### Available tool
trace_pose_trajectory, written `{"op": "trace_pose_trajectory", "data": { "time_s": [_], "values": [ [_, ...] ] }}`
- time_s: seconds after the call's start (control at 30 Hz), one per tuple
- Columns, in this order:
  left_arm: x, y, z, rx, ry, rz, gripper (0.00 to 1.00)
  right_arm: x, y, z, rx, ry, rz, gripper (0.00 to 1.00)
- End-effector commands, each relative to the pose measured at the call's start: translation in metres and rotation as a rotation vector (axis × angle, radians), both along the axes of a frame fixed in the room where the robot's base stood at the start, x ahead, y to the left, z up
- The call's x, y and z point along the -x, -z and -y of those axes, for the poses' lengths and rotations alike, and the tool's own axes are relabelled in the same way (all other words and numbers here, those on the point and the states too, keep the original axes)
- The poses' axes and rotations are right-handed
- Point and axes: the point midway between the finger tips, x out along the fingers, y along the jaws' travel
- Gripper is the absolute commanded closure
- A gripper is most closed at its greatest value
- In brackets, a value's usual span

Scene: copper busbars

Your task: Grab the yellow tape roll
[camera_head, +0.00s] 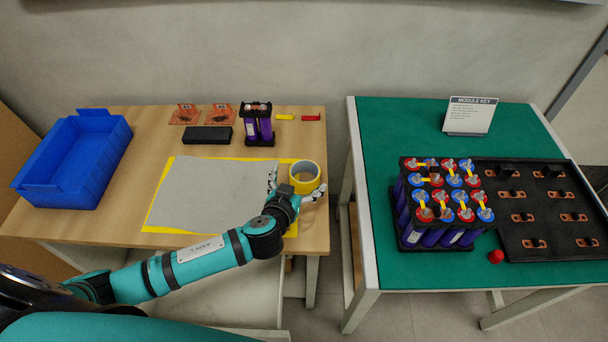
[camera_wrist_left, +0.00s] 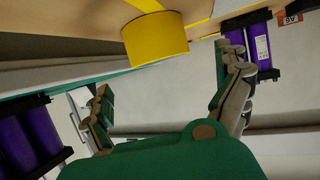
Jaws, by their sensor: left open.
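The yellow tape roll (camera_head: 305,186) stands at the right side of the wooden table, at the edge of the grey and yellow mat. My left gripper (camera_head: 296,184) is open, with one finger on each side of the roll in the head view. In the left wrist view, the yellow tape roll (camera_wrist_left: 156,40) shows ahead, between the two spread fingers of my left gripper (camera_wrist_left: 163,75) and beyond their tips. No finger visibly touches it. My right gripper is not in view.
A grey sheet on a yellow mat (camera_head: 165,210) covers the table's middle. A blue bin (camera_head: 75,160) stands at left. Purple cells (camera_head: 257,125), a black block (camera_head: 207,135) and small parts are at the back. A green table (camera_head: 385,130) with a battery module (camera_head: 440,205) is at right.

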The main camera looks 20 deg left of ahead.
Motion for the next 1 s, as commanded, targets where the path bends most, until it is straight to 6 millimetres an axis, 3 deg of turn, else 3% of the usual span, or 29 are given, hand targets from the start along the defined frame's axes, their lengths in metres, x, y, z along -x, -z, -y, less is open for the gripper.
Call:
{"op": "trace_pose_trajectory", "data": {
  "time_s": [0.33,0.6,0.87,1.0],
  "values": [
    [-0.028,0.014,-0.001,-0.003,0.001,0.001,0.00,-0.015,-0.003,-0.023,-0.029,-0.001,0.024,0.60],
    [-0.058,0.031,-0.001,-0.001,0.002,0.000,0.00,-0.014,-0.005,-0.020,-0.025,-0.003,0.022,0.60],
    [-0.060,0.033,-0.001,0.002,0.001,-0.001,0.00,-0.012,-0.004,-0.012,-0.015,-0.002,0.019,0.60],
    [-0.060,0.033,-0.001,0.001,0.002,-0.001,0.17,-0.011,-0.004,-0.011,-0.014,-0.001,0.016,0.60]
  ]
}}
